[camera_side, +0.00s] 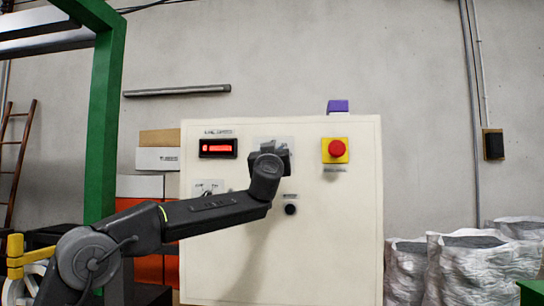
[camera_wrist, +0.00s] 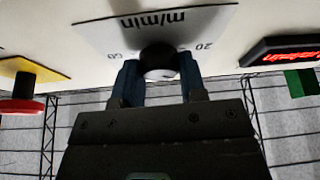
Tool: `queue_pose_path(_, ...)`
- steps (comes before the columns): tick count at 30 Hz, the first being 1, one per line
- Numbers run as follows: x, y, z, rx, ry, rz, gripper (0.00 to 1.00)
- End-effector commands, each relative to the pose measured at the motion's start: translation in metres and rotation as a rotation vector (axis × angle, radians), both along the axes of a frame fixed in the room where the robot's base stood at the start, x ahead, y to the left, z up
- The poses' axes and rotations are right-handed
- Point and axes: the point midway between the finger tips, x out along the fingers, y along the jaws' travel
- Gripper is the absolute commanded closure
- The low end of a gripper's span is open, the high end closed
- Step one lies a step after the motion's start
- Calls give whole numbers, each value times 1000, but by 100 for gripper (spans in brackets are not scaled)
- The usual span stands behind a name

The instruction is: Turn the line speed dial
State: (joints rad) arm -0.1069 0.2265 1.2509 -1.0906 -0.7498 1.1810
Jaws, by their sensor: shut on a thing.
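The line speed dial (camera_wrist: 158,60) is a round black knob with a pale front edge, on a white scale plate (camera_wrist: 110,32) marked "m/min", "20" and "60" in the wrist view. My gripper (camera_wrist: 158,75) has its two dark blue fingers on either side of the dial and is shut on it. In the side view my gripper (camera_side: 270,152) is at the upper middle of the cream panel (camera_side: 335,240) and hides the dial. The red display (camera_side: 217,148) left of it is lit; its digits are too blurred to read.
A red emergency button (camera_side: 336,148) on a yellow plate sits right of my gripper. A small switch (camera_side: 207,190) and a black knob (camera_side: 290,209) are lower on the panel. A green post (camera_side: 105,120) stands at left, white sacks (camera_side: 470,265) at right.

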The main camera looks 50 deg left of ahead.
Motion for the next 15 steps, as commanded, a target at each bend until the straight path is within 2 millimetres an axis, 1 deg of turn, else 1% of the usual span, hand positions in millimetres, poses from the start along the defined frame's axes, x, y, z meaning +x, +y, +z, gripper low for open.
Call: queue_pose_path(15,1,-1,1,-295,-295,-1,85)
